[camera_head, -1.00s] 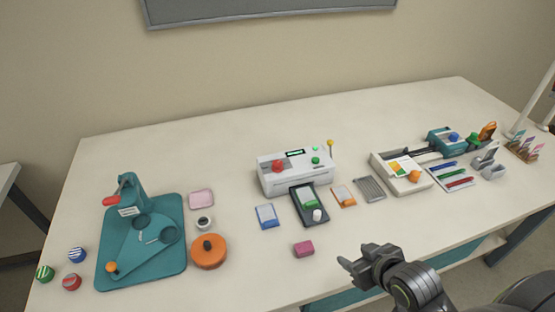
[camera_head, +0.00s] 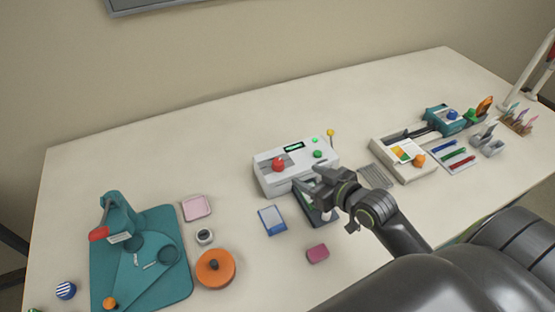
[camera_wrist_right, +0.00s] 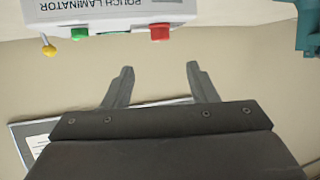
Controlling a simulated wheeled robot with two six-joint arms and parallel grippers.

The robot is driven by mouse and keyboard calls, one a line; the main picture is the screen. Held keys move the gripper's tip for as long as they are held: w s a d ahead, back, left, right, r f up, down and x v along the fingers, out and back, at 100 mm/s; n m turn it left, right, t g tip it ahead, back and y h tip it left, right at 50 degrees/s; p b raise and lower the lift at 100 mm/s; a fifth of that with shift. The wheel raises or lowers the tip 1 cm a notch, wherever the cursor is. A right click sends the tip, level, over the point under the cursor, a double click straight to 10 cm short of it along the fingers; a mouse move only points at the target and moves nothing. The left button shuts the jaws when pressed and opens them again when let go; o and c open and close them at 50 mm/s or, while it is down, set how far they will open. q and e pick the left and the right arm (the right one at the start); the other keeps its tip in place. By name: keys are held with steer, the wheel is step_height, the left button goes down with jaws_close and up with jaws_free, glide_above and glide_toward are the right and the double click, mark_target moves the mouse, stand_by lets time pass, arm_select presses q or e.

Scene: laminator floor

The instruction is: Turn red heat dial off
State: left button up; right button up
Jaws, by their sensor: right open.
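The white laminator (camera_head: 296,172) stands at the middle of the table, with a red dial (camera_head: 278,164) on the left of its top. In the right wrist view the laminator (camera_wrist_right: 110,12) appears upside down at the top edge, with the red dial (camera_wrist_right: 160,32) under its lettering. My right gripper (camera_head: 308,181) is in front of the laminator, to the right of and nearer than the red dial. Its two fingers (camera_wrist_right: 160,70) are apart with nothing between them, and the dial lies beyond the tips. My left gripper is not in view.
A green button (camera_head: 317,154) and a yellow-tipped stick (camera_head: 330,132) are on the laminator's right. A dark tray (camera_head: 312,210) is partly hidden by my right gripper. A blue card (camera_head: 272,220) and pink block (camera_head: 318,253) lie in front. The table behind is clear.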

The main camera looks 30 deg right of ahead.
mark_target(279, 162)
steer(key=p+x, duration=0.1)
steer(key=x, duration=1.2)
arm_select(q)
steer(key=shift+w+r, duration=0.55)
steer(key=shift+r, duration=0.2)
arm_select(e)
steer(key=shift+w+f, duration=0.25)
steer(key=shift+w, duration=0.1)
steer(key=shift+c, duration=0.4)
